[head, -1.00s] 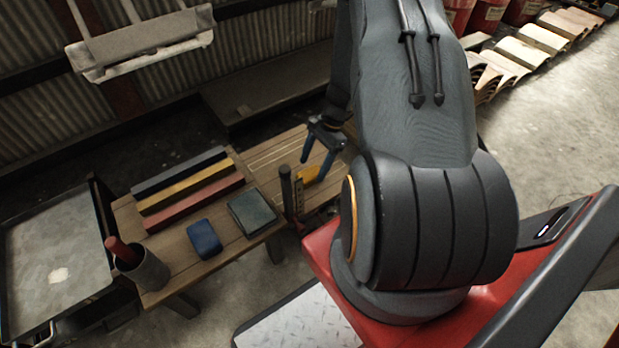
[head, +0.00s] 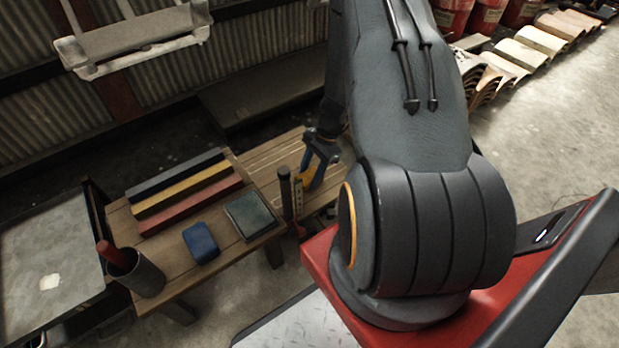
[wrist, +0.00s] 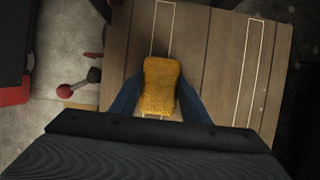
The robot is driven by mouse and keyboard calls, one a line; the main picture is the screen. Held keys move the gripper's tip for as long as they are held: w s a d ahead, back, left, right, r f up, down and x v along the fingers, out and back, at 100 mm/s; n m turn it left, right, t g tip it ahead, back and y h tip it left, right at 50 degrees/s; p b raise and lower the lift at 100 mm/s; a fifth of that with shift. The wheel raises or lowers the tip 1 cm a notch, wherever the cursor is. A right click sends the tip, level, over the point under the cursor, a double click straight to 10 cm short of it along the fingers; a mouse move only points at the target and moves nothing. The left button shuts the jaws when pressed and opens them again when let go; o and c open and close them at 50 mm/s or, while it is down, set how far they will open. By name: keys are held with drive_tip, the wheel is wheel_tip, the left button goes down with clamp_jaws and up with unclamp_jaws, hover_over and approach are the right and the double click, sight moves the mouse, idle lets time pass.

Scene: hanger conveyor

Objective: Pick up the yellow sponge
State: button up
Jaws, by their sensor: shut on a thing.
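The yellow sponge (wrist: 160,84) lies between the two blue fingers of my gripper (wrist: 161,97) in the wrist view. The fingers touch both of its sides, and the gripper is shut on it. Wooden planks with pale outlined strips show beneath it. In the head view my gripper (head: 311,174) is at the right part of the wooden table, and a bit of the yellow sponge (head: 301,182) shows by the fingers. I cannot tell whether the sponge still touches the table.
A dark post (head: 285,192) stands close to my gripper. Blue, yellow (head: 184,192) and red bars, a blue block (head: 201,242), a dark green pad (head: 249,216) and a grey cup (head: 139,274) with a red stick are on the table (head: 186,288). A rack hangs above left.

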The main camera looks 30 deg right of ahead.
sight(309, 175)
wheel_tip(309, 175, up, 10)
drive_tip(key=p, duration=0.4)
